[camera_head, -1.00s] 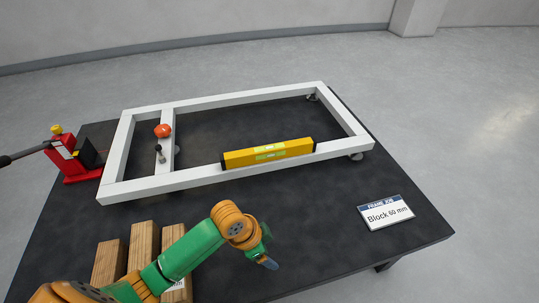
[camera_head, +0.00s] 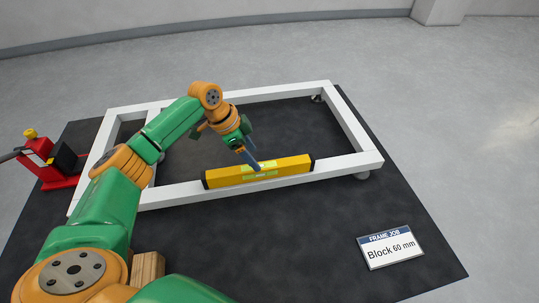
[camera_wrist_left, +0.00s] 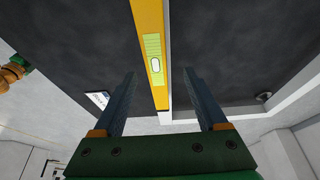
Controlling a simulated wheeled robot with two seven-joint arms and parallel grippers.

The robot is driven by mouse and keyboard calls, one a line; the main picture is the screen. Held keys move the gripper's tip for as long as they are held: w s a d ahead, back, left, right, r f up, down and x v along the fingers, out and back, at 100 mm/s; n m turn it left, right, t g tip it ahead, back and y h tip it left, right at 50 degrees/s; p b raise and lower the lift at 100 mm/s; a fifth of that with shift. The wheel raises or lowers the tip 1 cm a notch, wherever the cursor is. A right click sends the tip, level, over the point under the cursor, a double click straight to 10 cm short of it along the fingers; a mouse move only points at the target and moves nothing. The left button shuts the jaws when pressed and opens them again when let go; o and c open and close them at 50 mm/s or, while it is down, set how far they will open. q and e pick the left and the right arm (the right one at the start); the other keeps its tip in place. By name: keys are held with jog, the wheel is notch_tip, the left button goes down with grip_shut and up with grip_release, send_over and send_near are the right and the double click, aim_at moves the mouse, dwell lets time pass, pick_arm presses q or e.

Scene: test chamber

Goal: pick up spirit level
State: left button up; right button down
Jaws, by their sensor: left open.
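The yellow spirit level (camera_head: 285,169) with black ends lies along the near rail of the white frame (camera_head: 190,194) on the dark table. My left gripper (camera_head: 255,167) is above the middle of the level, fingers pointing down. In the left wrist view the level (camera_wrist_left: 149,30) with its pale green vial runs between the two open fingers (camera_wrist_left: 158,95). The gripper is open and holds nothing. The fingers hide a small part of the level in the head view. My right gripper is not in view.
A red jack (camera_head: 48,160) with a dark handle stands at the table's left. A white card reading "Block 60 mm" (camera_head: 390,248) is at the front right. A wooden block (camera_head: 148,268) shows partly behind my left arm.

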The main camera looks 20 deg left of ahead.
pick_arm(q)
jog(key=x, duration=0.2)
jog(key=b+x, duration=0.1)
jog(key=x, duration=0.1)
jog(key=s+b+x, duration=0.1)
jog(key=x, duration=0.1)
jog(key=shift+w+a+f, duration=0.1)
jog(key=shift+f, duration=0.3)
jog(key=shift+c, duration=0.6)
grip_shut()
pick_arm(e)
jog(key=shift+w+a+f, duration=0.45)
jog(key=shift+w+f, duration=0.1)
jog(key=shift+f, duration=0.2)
pick_arm(q)
jog(key=shift+r, duration=0.1)
